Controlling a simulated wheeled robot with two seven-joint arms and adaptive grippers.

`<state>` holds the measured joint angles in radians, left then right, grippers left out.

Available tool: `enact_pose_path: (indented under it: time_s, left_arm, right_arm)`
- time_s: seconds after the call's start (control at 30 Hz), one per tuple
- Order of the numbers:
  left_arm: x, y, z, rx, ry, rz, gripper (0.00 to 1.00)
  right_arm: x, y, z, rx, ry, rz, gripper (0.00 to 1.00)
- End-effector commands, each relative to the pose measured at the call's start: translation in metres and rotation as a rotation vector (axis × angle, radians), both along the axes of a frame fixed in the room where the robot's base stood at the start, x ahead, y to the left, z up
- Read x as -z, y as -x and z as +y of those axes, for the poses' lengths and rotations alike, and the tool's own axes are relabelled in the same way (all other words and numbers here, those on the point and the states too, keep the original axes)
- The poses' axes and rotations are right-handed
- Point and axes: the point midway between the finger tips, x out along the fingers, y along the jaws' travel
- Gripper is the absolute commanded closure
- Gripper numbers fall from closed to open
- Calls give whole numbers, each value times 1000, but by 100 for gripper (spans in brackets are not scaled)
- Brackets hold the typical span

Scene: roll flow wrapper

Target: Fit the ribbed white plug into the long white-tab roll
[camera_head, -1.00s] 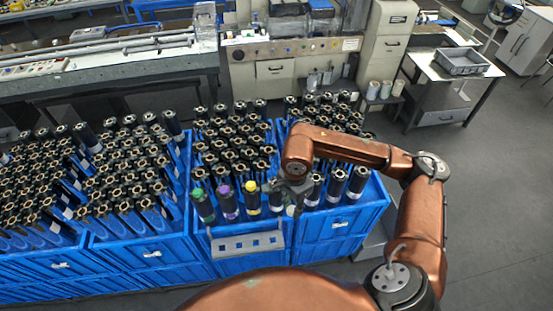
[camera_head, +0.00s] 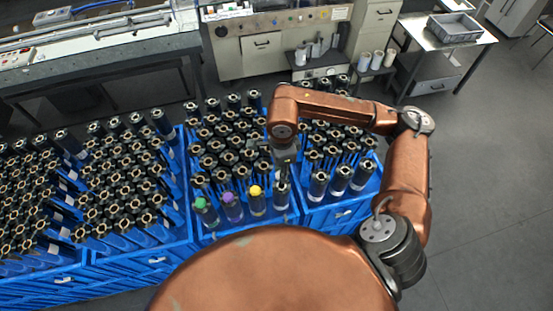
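My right gripper (camera_head: 284,158) points down from the copper arm, right above a dark roll (camera_head: 281,196) in the front row of a blue crate. Its fingertips are small and dark here, and I cannot tell whether they are open or shut. I cannot make out a ribbed white plug; it may be hidden at the fingers. Beside this roll to the left stand rolls with a yellow plug (camera_head: 255,190), a purple plug (camera_head: 228,198) and a green plug (camera_head: 201,203) in their tops. White tabs are too small to tell apart. My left gripper is not in view.
Blue crates (camera_head: 155,262) packed with upright dark rolls fill the left and middle. More rolls (camera_head: 338,180) stand to the right of the gripper. A machine bench and a table with a grey tray (camera_head: 455,28) stand behind. The floor at right is clear.

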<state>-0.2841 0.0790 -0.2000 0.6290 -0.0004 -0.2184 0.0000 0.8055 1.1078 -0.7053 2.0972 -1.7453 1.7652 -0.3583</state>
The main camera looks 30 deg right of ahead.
Motion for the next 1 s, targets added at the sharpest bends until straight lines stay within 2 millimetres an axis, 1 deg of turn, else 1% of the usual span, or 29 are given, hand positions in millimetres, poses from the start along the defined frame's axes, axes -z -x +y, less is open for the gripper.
enact_pose_path:
  time_s: [0.13, 0.23, 0.4, 0.47, 0.57, 0.7, 0.8, 0.87, 1.0]
  left_arm:
    - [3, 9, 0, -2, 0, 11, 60]
    - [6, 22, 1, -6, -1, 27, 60]
    - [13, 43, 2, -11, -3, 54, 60]
    - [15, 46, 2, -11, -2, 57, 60]
    - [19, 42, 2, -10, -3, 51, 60]
    - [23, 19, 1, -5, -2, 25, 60]
    - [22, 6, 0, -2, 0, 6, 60]
    - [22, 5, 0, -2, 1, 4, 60]
    - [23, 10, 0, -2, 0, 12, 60]
  right_arm:
    - [4, 2, -3, 7, 0, 0, 83]
    - [9, 3, -5, 14, 0, 0, 83]
    - [24, 5, -7, 18, 1, 1, 83]
    - [30, 5, -7, 18, 1, 2, 83]
    - [41, 5, -7, 17, 1, 1, 83]
    - [53, 5, -6, 16, 0, 1, 83]
    - [57, 4, -6, 15, 0, 0, 83]
    - [58, 4, -6, 14, 0, -1, 83]
    - [58, 4, -5, 13, 0, -1, 83]
